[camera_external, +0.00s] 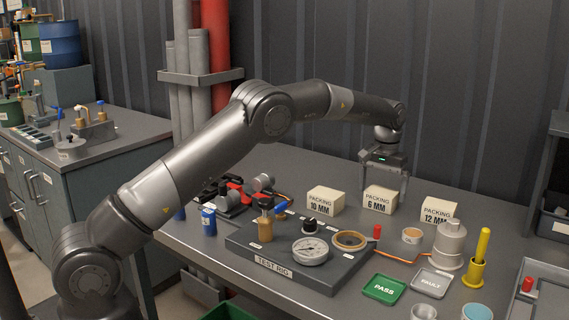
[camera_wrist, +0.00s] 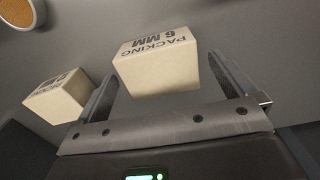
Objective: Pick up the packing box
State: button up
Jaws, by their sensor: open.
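Three cream packing boxes stand in a row on the grey bench: the 10 MM box (camera_external: 325,201), the 6 MM box (camera_external: 380,200) and the 12 MM box (camera_external: 439,213). My gripper (camera_external: 384,187) points down at the 6 MM box, with its fingers open. In the wrist view, the 6 MM box (camera_wrist: 157,68) appears between the two spread fingers (camera_wrist: 164,68), with no visible contact. Whether the fingertips reach down beside it is hard to tell. Another packing box (camera_wrist: 58,97) shows left of the fingers, its label partly hidden.
A test rig (camera_external: 300,252) with a gauge (camera_external: 310,251) stands in front of the boxes. A grey pump-like cylinder (camera_external: 451,243), a yellow-handled tool (camera_external: 481,247), and green PASS (camera_external: 384,289) and grey FAULT (camera_external: 432,282) trays lie to the right. The ribbed wall is behind.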

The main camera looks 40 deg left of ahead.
notch_tip(320, 180, down, 2)
jog(key=c, duration=1.1)
